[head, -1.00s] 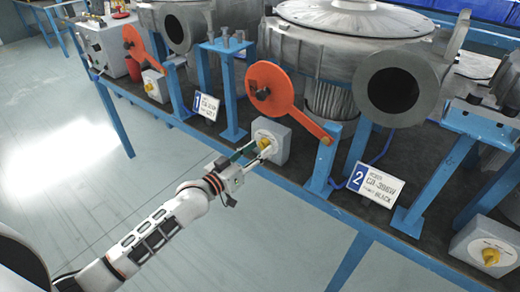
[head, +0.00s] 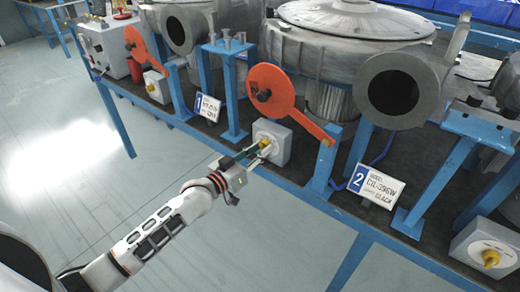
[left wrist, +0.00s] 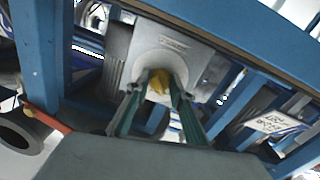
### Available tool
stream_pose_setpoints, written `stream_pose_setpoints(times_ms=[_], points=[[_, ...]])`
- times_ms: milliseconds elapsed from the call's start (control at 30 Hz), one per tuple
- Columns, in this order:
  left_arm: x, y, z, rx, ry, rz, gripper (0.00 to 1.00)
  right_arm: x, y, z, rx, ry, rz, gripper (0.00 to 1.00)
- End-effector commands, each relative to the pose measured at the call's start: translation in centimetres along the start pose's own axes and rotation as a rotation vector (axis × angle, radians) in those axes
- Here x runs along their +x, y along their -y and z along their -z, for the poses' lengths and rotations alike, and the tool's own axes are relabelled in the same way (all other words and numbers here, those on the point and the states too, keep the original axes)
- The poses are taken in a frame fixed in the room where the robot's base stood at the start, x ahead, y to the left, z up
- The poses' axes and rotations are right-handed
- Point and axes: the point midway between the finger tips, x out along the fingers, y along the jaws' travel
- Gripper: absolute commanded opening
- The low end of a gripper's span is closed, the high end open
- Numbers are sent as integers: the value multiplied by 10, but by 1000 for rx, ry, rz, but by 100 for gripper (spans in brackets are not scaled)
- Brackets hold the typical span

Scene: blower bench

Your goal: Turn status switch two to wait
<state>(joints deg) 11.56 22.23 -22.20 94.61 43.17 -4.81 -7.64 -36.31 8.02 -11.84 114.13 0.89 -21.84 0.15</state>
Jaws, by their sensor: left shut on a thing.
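A grey switch box (head: 284,147) with a yellow knob (head: 264,144) stands at the bench's front edge, left of the plate marked 2 (head: 375,186). My left gripper (head: 261,150) reaches it from the front left and is shut on the knob. In the left wrist view, the yellow knob (left wrist: 158,82) sits on a pale round dial (left wrist: 165,62) between the two green-lined fingers (left wrist: 158,98). The fingers hide part of the knob and dial. The dial's lettering is too small to read, so I cannot tell its setting. My right gripper is out of view.
An orange lever (head: 275,92) and a blue post (head: 327,155) stand close behind and right of the box. Other switch boxes stand at the left (head: 157,87) and lower right (head: 484,246). The floor before the bench is clear.

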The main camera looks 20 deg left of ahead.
Motion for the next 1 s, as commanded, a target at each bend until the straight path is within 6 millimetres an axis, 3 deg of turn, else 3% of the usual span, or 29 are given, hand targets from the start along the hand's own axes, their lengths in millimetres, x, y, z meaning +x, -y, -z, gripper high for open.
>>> stream_pose_setpoints(times_ms=[700,1000], points=[[0,0,4,544,34,7,1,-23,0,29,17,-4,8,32],[0,1,3,682,42,9,1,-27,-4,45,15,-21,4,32]])
